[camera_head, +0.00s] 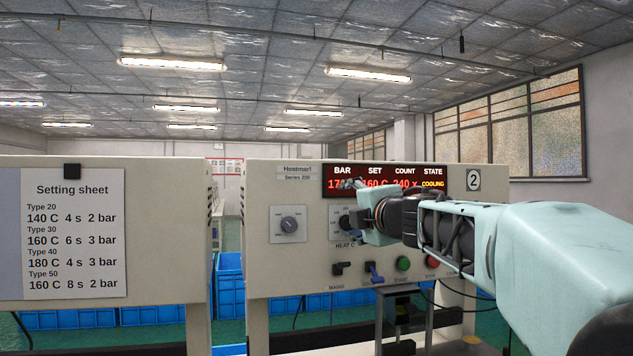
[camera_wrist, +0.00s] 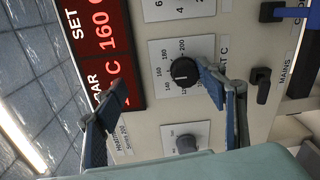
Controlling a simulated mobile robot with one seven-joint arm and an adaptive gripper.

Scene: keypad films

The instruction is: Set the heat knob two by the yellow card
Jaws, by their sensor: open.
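In the head view the knob (camera_head: 345,222) is partly hidden by my gripper (camera_head: 352,198). In the wrist view my gripper (camera_wrist: 160,72) is open, its blue-grey fingers apart on either side of the dial area, with nothing held. I cannot read the knob's pointer surely. The display (camera_head: 400,177) reads SET 160 C and COOLING. No yellow card shows; a white setting sheet (camera_head: 73,233) lists types with temperatures.
A second, grey knob (camera_head: 289,224) sits left of the heat knob. Below are a black lever (camera_head: 338,268), a blue lever (camera_head: 374,273), a green button (camera_head: 403,263) and a red button (camera_head: 432,262). Blue crates (camera_head: 229,285) stand behind.

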